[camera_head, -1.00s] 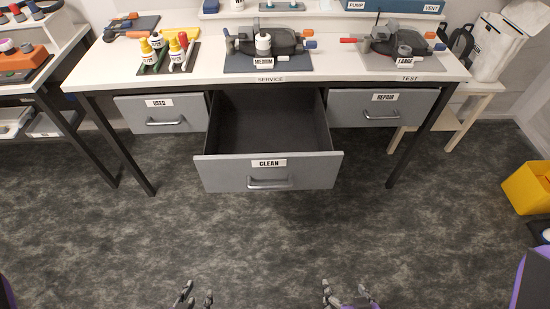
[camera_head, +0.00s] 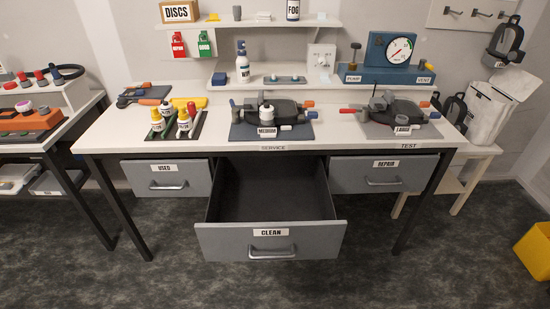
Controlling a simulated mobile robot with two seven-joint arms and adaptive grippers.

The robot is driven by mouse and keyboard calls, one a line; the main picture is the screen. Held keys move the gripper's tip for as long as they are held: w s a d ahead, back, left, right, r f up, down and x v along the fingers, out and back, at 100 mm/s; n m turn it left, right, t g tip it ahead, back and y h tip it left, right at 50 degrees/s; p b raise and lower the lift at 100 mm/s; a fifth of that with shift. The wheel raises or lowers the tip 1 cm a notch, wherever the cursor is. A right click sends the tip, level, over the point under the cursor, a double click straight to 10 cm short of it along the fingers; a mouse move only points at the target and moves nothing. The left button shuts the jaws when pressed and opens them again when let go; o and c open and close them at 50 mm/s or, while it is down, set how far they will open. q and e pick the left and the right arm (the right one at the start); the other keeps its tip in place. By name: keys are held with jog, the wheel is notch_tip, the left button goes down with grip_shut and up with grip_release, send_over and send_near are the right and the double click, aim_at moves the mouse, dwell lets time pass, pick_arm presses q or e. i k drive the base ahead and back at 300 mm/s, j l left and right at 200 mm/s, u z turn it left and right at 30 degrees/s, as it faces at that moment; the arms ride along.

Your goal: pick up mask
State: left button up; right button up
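A dark mask labelled MEDIUM (camera_head: 287,111) lies on a blue-grey mat at the SERVICE place of the bench, with a pale round part on it. A second dark mask labelled LARGE (camera_head: 398,111) lies on a grey mat at the TEST place. A dark mask-like piece (camera_head: 505,42) hangs on the wall rack at the upper right. My grippers are both out of the picture.
The CLEAN drawer (camera_head: 270,241) stands open and empty, jutting out from the bench (camera_head: 215,122). The USED (camera_head: 168,179) and REPAIR (camera_head: 384,173) drawers are shut. Bottles, a gauge unit (camera_head: 390,58) and a shelf (camera_head: 280,89) stand around the masks. A yellow bin (camera_head: 535,250) is at right.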

aim_at(287, 111)
jog(key=i+j, duration=0.15)
jog(key=j, duration=0.25)
jog(key=i+j, duration=0.15)
jog(key=j, duration=0.2)
jog(key=i+j, duration=0.15)
jog(key=j, duration=0.25)
jog(key=i+j, duration=0.2)
jog(key=j, duration=0.15)
jog(key=i+j+z, duration=0.1)
jog(key=j, duration=0.25)
jog(key=i+j, duration=0.2)
jog(key=j, duration=0.2)
